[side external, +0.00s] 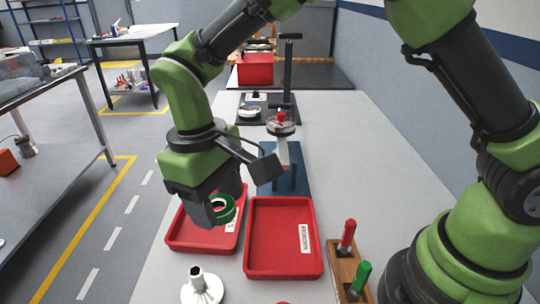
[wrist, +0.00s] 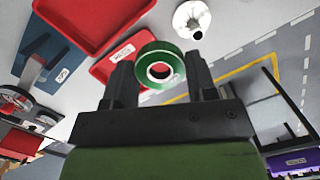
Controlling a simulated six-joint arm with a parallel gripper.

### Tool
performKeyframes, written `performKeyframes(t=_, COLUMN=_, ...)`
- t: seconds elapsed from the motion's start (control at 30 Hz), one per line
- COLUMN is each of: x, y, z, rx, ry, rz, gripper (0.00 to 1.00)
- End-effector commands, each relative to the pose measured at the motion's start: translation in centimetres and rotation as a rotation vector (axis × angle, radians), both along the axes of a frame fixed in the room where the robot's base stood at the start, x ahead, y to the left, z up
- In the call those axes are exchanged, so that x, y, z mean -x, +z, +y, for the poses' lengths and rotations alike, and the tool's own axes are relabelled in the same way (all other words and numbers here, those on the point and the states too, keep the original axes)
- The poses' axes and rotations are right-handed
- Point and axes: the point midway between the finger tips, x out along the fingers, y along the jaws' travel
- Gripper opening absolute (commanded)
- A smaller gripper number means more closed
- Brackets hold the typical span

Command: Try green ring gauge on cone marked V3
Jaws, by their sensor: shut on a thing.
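The green ring gauge (side external: 231,212) is held in my gripper (side external: 218,208), over the left red tray in the side view. In the wrist view the ring (wrist: 172,57) sits between the two dark fingers of my gripper (wrist: 160,72), its hole facing the camera. A white flanged part with a dark-topped upright stub (side external: 200,287) stands on the table at the bottom of the side view. It also shows at the top of the wrist view (wrist: 192,20), apart from the ring. I can read no V3 mark on it, so I cannot tell whether it is the cone.
Two red trays, left (side external: 185,243) and right (side external: 284,271), lie side by side; the right bears a label. A wooden rack (side external: 345,268) holds red and green handled gauges. Behind are a blue fixture (side external: 302,180), a black stand (side external: 288,75) and a red bin (side external: 255,70).

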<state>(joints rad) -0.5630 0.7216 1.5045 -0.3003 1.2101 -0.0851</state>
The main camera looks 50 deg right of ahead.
Motion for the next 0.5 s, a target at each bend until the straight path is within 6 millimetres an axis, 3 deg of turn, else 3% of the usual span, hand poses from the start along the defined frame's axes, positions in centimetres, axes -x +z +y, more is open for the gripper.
performKeyframes(t=0.03, x=0.7, y=-0.4, z=2.3, rx=-0.001, ry=0.041, rz=-0.001, gripper=0.24)
performKeyframes(t=0.2, x=3.8, y=-1.3, z=8.5, rx=-0.001, ry=0.135, rz=0.001, gripper=0.24)
performKeyframes(t=0.33, x=6.1, y=-1.9, z=11.7, rx=0.000, ry=0.186, rz=0.002, gripper=0.24)
performKeyframes(t=0.5, x=8.0, y=-2.3, z=13.7, rx=-0.001, ry=0.221, rz=0.003, gripper=0.24)
